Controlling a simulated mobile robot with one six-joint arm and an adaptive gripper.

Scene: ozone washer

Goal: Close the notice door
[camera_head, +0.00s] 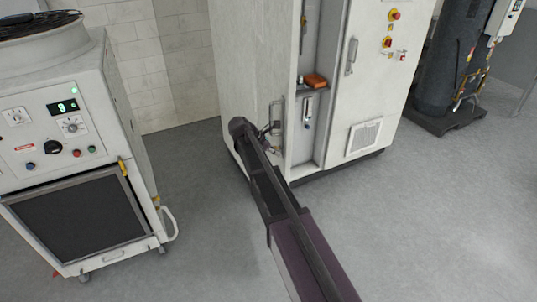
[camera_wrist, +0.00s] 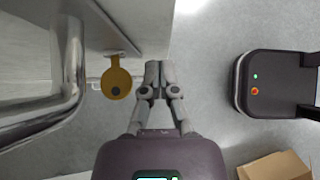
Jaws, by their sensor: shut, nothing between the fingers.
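A tall white cabinet (camera_head: 245,60) stands at the centre back in the head view. A narrow upright recess (camera_head: 313,60) in it is open. A metal handle (camera_head: 277,110) is on the pale panel left of this recess; I see no readable notice, so which panel is the notice door is unclear. In the wrist view my gripper (camera_wrist: 159,66) is shut and empty, pointing up the picture. A thick bent metal handle (camera_wrist: 72,75) is to its left, apart from it. A yellow round tag (camera_wrist: 117,78) hangs between them. The arm's end hides part of the cabinet in the head view.
An orange box (camera_head: 315,80) sits on a shelf in the recess. A white machine (camera_head: 65,130) stands at left, and a dark tank (camera_head: 447,60) at back right. A cardboard box (camera_wrist: 275,168) lies at lower right in the wrist view. Grey floor (camera_head: 420,220) is clear at right.

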